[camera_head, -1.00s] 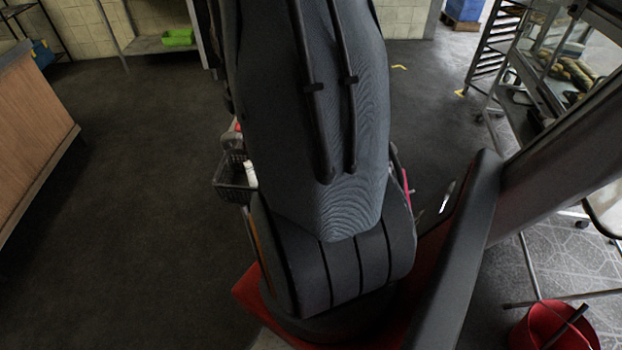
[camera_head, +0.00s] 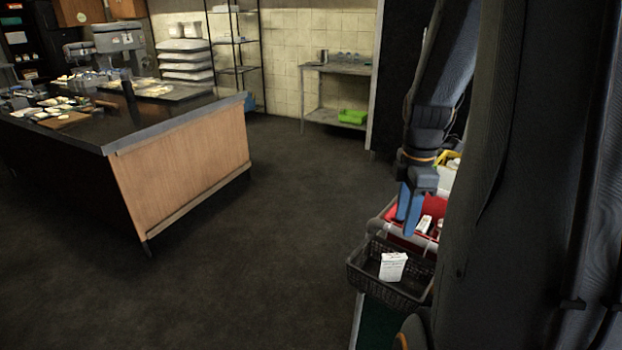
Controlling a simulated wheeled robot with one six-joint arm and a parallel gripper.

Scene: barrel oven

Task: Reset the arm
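My arm comes down through the right side of the view. My gripper (camera_head: 408,208), with blue fingers, points downward above the far edge of a dark wire basket (camera_head: 365,283). The fingers look close together, but the angle does not show whether there is a gap. I see nothing clearly held between them. A small white box with print (camera_head: 392,266) is in the basket. A red container (camera_head: 402,238) with white items is just behind the fingers. A large dark arm link hides the far right.
A wood-sided counter (camera_head: 190,160) with a dark top, trays and dough pieces stands at the left. A metal table (camera_head: 338,68) with a green crate (camera_head: 352,116) stands by the tiled wall. White sacks (camera_head: 187,60) are stacked beyond the counter. Dark floor between is open.

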